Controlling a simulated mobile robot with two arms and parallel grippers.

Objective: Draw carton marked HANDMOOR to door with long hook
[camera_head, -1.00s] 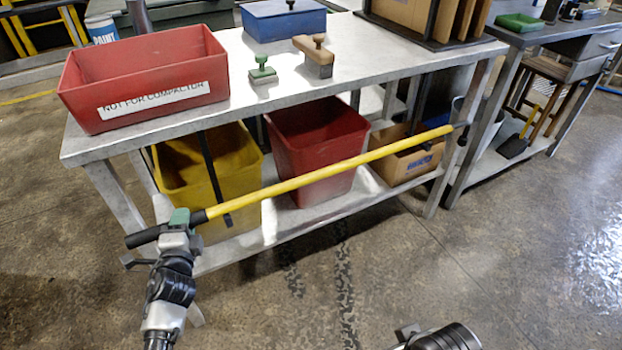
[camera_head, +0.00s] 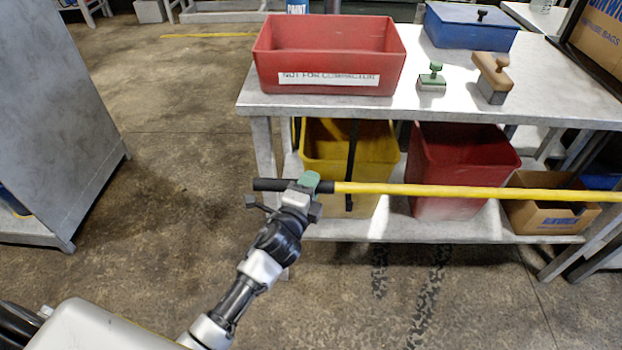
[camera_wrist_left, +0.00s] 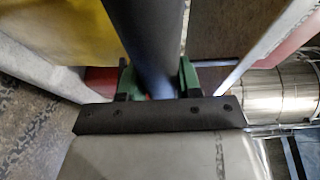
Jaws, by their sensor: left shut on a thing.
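The long hook (camera_head: 430,190) has a yellow shaft and a black grip. It lies about level across the front of the workbench in the head view, and its far end runs out of the picture at the right. My left gripper (camera_head: 309,182) is shut on the black grip close to the yellow shaft. In the left wrist view the dark grip (camera_wrist_left: 155,40) passes between the green fingers. No carton marked HANDMOOR is in view. My right gripper is not in view.
A grey workbench (camera_head: 300,104) carries a red bin marked NOT FOR COMPACTOR (camera_head: 330,55), a blue box (camera_head: 470,28) and two stamp-like tools. On its lower shelf are a yellow bin (camera_head: 335,150), a red bin (camera_head: 450,150) and a cardboard box (camera_head: 545,218). A grey cabinet (camera_head: 60,110) stands left, with open floor between.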

